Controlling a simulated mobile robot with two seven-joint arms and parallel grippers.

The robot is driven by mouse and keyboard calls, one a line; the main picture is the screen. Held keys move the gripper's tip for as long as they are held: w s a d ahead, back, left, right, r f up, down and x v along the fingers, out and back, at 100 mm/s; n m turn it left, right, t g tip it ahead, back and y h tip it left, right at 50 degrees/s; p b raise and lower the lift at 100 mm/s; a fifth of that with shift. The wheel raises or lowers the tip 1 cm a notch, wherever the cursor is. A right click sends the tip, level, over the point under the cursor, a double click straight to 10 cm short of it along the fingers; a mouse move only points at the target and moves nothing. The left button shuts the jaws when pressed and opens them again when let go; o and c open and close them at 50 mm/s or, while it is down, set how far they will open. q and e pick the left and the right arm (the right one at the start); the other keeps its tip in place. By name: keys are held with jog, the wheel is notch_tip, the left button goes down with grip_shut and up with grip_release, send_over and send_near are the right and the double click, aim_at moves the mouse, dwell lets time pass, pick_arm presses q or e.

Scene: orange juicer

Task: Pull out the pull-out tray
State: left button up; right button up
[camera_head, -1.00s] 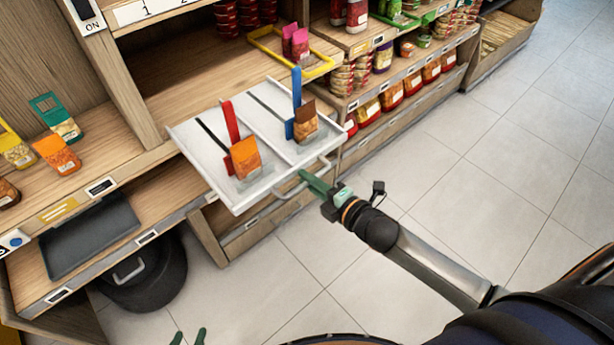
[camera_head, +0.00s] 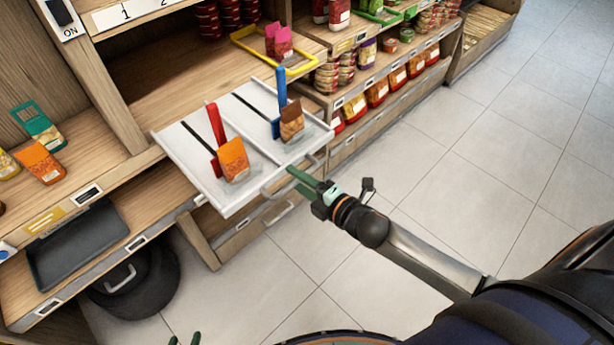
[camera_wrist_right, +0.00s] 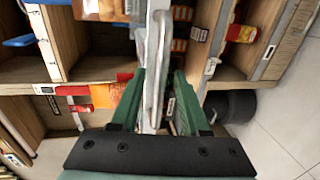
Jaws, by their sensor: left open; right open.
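The white pull-out tray (camera_head: 189,165) sticks out of the wooden shelf at mid height, towards me. On it, an orange packet (camera_head: 233,160) stands by a red upright piece and a brown packet (camera_head: 291,120) by a blue one. The tray has a loop handle (camera_head: 268,194) along its front edge. My right gripper (camera_head: 292,179) is at this handle, fingers open. In the right wrist view, the green fingers (camera_wrist_right: 157,100) stand apart on either side of a pale upright bar. Only the green fingertips of my left gripper (camera_head: 184,340) show at the bottom edge, apart and empty.
A yellow frame (camera_head: 240,37) with pink packets is on the shelf behind the tray. A dark flat tray (camera_head: 80,247) lies on the lower left shelf, above a black lidded container (camera_head: 130,285) on the floor. The tiled floor (camera_head: 480,150) to the right is clear.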

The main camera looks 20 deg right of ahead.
jog(key=v, duration=1.2)
jog(key=shift+s, duration=0.25)
jog(key=s+a+f+m+g+h+p, duration=0.1)
jog(key=s+a+f+m+g, duration=0.1)
jog(key=s+f+m, duration=0.2)
jog(key=s+a+f+m+g+h+p, duration=0.1)
jog(key=s+a+f+m+g+h, duration=0.1)
jog(key=f+m, duration=0.8)
jog(key=s+a+m+g, duration=0.1)
jog(key=s+m, duration=0.1)
jog(key=m, duration=0.4)
jog(key=shift+a, duration=0.25)
